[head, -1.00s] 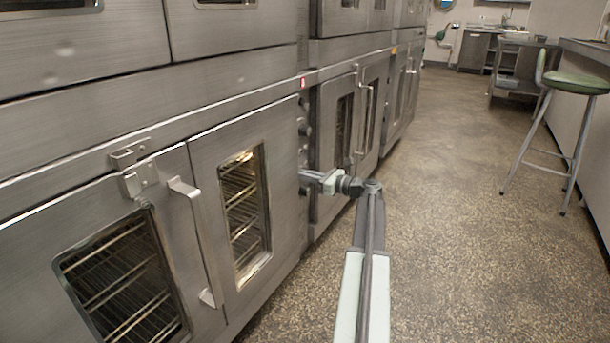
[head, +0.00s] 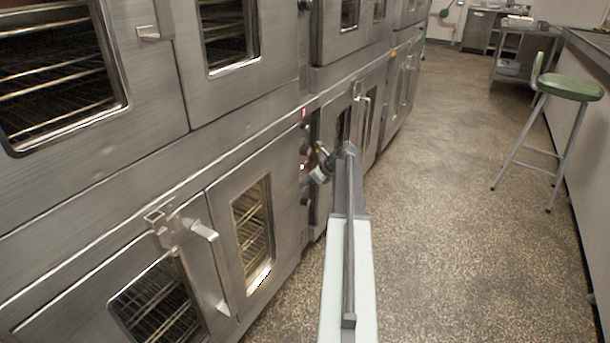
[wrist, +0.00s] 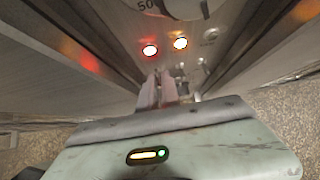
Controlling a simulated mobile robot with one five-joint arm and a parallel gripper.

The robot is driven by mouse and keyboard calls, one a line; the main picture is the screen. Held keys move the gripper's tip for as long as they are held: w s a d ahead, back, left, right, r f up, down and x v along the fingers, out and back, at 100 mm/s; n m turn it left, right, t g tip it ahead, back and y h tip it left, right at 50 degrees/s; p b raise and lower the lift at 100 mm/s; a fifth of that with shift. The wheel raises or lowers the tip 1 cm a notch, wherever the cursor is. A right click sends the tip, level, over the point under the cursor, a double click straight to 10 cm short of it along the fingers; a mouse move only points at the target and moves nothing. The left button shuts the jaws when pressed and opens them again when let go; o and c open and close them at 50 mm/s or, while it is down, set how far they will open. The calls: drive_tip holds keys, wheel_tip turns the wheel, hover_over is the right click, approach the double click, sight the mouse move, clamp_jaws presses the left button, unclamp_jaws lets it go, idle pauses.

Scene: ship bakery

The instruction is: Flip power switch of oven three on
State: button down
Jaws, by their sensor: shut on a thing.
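The oven's narrow control panel (head: 304,190) runs upright beside the lower oven doors, with dark knobs and a small lit lamp. In the wrist view, a red light (wrist: 150,50) and an amber light (wrist: 180,43) glow on the panel below a dial. My gripper (wrist: 158,84) is at the panel, just under these lights, with its fingers shut on what appears to be the power switch. The fingers hide the switch, so its position cannot be told. No oven number is readable. In the head view my gripper is small and tilted against the panel.
Steel oven doors with handles (head: 210,265) stand along the left, with further ovens behind. A green stool (head: 570,88) stands at the right by a counter. The speckled floor (head: 450,210) between them is clear.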

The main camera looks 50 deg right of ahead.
drive_tip(key=shift+w+a+r+g+p, duration=0.15)
drive_tip(key=shift+r+g+p, duration=0.15)
drive_tip(key=shift+g+p, duration=0.65)
drive_tip(key=shift+f, duration=0.1)
drive_tip(key=c, duration=1.6)
unclamp_jaws()
drive_tip(key=shift+o, duration=0.2)
drive_tip(key=p+v, duration=0.6)
drive_tip(key=v, duration=0.1)
drive_tip(key=shift+r+p, duration=0.4)
